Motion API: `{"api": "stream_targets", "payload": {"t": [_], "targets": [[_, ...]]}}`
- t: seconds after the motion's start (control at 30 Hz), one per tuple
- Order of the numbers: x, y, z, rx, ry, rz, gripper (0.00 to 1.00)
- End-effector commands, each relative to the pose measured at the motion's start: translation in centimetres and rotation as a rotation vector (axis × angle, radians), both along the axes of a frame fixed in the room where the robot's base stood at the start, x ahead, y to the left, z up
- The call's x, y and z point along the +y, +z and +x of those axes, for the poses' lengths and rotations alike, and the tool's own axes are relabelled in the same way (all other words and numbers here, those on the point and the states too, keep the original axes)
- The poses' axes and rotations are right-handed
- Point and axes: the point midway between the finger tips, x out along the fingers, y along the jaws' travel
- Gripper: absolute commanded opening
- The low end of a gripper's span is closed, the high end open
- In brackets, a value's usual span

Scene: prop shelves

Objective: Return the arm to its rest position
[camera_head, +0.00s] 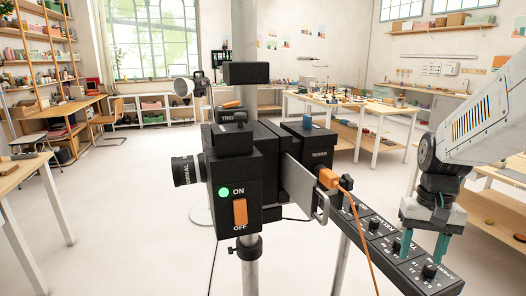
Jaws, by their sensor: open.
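My gripper (421,244) is at the lower right, on the end of my grey-white arm. Its two teal fingers point down and stand apart, with nothing seen between them. The fingertips overlap the right end of a black control panel (372,226) with several knobs. I cannot tell whether they touch it. A black camera rig (243,165) stands on a grey pole at the centre. Its front face has a lit green light by "ON" and an orange switch (240,212) above "OFF".
An orange plug (328,178) and cable run from the rig down past the panel. A wooden table (20,174) stands at the left edge, and a workbench (385,112) with small items stands behind. The pale floor (120,225) is open at the left.

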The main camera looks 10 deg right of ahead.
Motion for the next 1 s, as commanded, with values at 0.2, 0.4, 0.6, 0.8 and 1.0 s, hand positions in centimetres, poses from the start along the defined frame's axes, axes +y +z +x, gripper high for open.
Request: {"api": "stream_targets", "payload": {"t": [0.2, 0.4, 0.6, 0.8, 1.0], "targets": [[9.3, 3.7, -3.7, -0.057, 0.232, -0.03, 0.51], [14.6, 5.4, -6.9, -0.151, 0.429, -0.058, 0.51], [16.8, 6.7, -7.8, -0.236, 0.539, -0.073, 0.51], [17.1, 6.7, -7.8, -0.239, 0.553, -0.073, 0.51], [17.1, 6.7, -7.7, -0.238, 0.552, -0.073, 0.23]]}}
